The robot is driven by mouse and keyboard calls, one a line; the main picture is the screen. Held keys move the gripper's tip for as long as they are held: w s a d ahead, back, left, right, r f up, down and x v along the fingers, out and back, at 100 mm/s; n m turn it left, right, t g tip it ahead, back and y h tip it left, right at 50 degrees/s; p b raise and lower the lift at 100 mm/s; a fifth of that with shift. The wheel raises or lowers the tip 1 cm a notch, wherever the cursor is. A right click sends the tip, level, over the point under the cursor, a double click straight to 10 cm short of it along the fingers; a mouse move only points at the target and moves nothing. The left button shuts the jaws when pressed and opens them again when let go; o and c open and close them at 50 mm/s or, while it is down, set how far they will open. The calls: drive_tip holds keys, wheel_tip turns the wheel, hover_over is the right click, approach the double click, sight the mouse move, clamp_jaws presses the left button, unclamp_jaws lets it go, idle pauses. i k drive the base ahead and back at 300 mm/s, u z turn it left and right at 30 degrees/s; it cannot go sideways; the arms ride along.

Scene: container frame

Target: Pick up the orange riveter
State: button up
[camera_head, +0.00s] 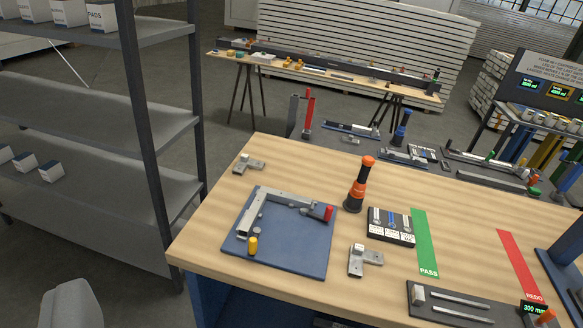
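The orange riveter (358,190) stands upright on the wooden workbench (215,225), near its middle. It has an orange top and band with a black body and base. It stands apart from the blue mat (275,262) on its left, which holds a grey metal frame with a red end and a yellow piece. A black tray of small parts (390,227) sits just right of the riveter's base. My gripper is not recognisable in this view, and nothing touches the riveter.
Grey brackets (365,260) and (248,165) lie on the bench. A green PASS strip (424,243) and red REDO strip (520,262) lie to the right. A black fixture (450,306) is at the front edge. Grey shelving (155,130) stands left.

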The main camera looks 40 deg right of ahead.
sight(358, 189)
drive_tip(key=z, duration=0.7)
drive_tip(key=i, duration=1.2)
drive_tip(key=z, duration=0.65)
drive_tip(key=i, duration=0.5)
drive_tip(key=z, duration=0.2)
